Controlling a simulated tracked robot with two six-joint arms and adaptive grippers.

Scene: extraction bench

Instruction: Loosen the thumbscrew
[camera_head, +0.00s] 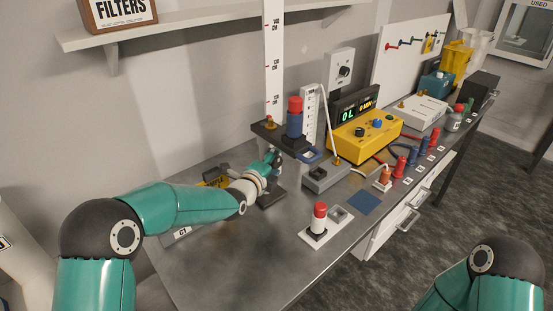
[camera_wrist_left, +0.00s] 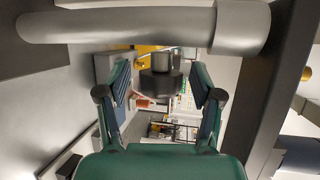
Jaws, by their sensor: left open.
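In the left wrist view a dark round knob (camera_wrist_left: 160,84) on a grey shaft, which looks like the thumbscrew, sits between the fingers of my left gripper (camera_wrist_left: 162,72). The fingers are open, one on each side, with visible gaps to the knob. In the head view my left gripper (camera_head: 272,162) is at the stand with the tall white scale (camera_head: 274,55), below its dark bracket (camera_head: 268,131). The gripper hides the knob there. A blue cylinder with a red top (camera_head: 295,118) stands on the bracket. My right gripper is out of view.
A yellow meter (camera_head: 365,138) and a grey box (camera_head: 326,178) stand right of the stand. A red-topped white cylinder (camera_head: 319,218) stands in a white holder in front. A blue mat (camera_head: 365,202) lies nearby. The bench's front left (camera_head: 240,260) is clear.

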